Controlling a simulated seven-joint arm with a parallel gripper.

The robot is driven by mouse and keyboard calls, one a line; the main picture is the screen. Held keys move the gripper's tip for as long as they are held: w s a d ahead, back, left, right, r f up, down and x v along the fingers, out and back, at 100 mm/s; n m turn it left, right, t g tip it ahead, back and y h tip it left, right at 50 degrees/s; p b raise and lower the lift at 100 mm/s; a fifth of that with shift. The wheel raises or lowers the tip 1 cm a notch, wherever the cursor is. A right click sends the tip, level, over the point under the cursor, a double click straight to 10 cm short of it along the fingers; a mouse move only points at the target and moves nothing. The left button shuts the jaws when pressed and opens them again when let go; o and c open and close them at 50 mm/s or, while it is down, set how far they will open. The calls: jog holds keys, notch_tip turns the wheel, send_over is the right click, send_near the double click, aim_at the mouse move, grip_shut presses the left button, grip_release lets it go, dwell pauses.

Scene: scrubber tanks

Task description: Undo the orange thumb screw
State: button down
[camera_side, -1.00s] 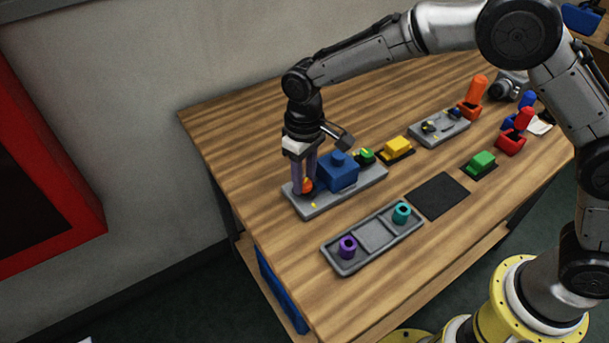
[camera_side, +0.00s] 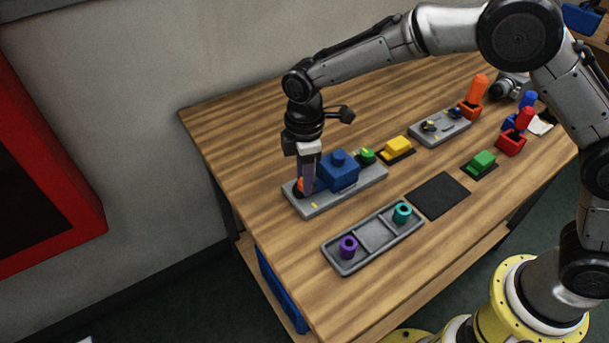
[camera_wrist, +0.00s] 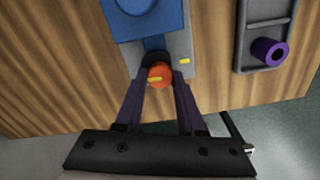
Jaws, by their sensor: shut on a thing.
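The orange thumb screw (camera_wrist: 159,76) sits at the end of the grey base plate (camera_side: 315,208), beside the blue block (camera_side: 340,173). In the side view the screw (camera_side: 300,184) is partly hidden by my fingers. My gripper (camera_wrist: 158,84) points down over the screw with one finger on each side, shut on it. The blue block also fills the top of the wrist view (camera_wrist: 150,20). A green knob (camera_side: 367,156) is at the plate's other end.
A grey tray (camera_side: 343,266) with a purple ring (camera_side: 348,247) and a teal ring (camera_side: 402,212) lies in front. A dark mat (camera_side: 438,195), yellow block (camera_side: 397,145) and green block (camera_side: 483,160) are to the right. Bare table lies left of the plate.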

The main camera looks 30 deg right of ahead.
jog(key=n, duration=0.4)
jog(key=shift+s+d+f+n, duration=0.1)
jog(key=shift+s+f+n, duration=0.05)
jog(key=shift+f+n, duration=0.2)
jog(key=n, duration=0.4)
jog(key=shift+n, duration=0.25)
jog(key=n, duration=0.4)
jog(key=shift+n, duration=2.5)
jog(key=c, duration=0.5)
grip_release()
jog(key=shift+r, duration=0.15)
